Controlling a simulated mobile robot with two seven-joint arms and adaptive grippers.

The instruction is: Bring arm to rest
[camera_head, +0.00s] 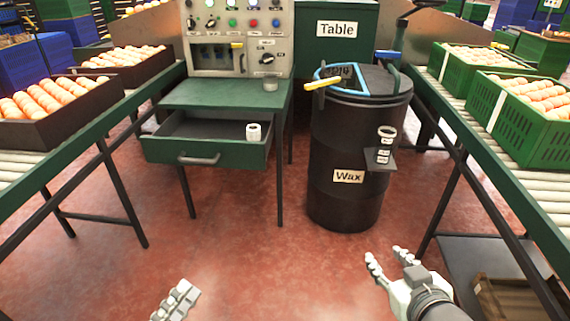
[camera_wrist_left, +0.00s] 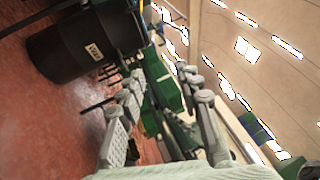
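My left gripper (camera_head: 176,301) shows only in part at the bottom edge of the head view. In the left wrist view its fingers (camera_wrist_left: 164,88) are spread apart with nothing between them. My right gripper (camera_head: 388,259) is at the lower right, above the red floor, in front of the black wax drum (camera_head: 330,205). Its fingers are apart and I see nothing between them. Both grippers are clear of the furniture in the head view.
A green table (camera_head: 225,95) has its drawer (camera_head: 165,150) pulled open, with a white cup-like object (camera_head: 253,131) at its right side. Roller conveyors with dark crates (camera_head: 60,130) at left and green crates (camera_head: 535,135) at right flank it. The middle floor is free.

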